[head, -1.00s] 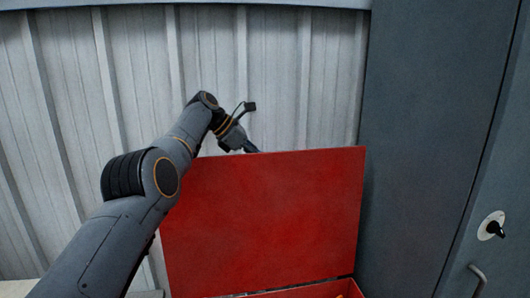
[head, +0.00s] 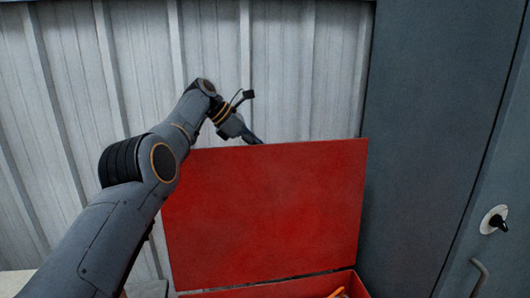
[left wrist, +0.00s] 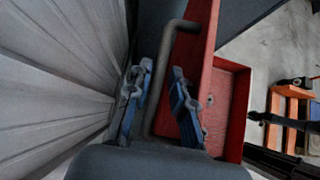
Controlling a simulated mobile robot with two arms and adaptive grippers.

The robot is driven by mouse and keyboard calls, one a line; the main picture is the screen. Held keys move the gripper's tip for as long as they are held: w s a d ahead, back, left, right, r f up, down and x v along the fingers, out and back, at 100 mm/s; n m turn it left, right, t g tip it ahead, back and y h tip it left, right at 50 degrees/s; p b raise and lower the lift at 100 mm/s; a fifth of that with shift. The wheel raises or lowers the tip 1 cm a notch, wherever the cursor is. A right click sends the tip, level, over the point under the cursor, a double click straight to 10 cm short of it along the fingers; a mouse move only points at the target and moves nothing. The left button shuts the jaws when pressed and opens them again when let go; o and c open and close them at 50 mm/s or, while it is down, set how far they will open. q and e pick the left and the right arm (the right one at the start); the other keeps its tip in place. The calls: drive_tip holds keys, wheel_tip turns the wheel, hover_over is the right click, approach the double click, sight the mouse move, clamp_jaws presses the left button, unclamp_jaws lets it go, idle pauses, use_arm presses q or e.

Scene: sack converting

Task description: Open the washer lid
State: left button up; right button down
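The red lid (head: 270,210) stands raised, close to upright, above the red box (head: 300,288), whose opening shows at the bottom of the head view. My left gripper (head: 255,138) is at the lid's top edge, partly hidden behind it. In the left wrist view, my left gripper (left wrist: 161,70) has its two blue-padded fingers apart. A grey bent handle (left wrist: 172,40) on the lid runs between them, nearer the left finger; I cannot tell whether it touches. The red lid also shows in the left wrist view (left wrist: 203,45). My right gripper is not in view.
A pale corrugated wall (head: 300,70) is close behind the lid and my left arm. A dark grey cabinet (head: 425,120) with a rotary knob (head: 494,220) stands close on the right. An orange item (head: 338,293) lies in the red box.

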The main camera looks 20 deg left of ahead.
use_arm(q)
drive_tip(key=v, duration=0.6)
drive_tip(key=shift+f, duration=0.15)
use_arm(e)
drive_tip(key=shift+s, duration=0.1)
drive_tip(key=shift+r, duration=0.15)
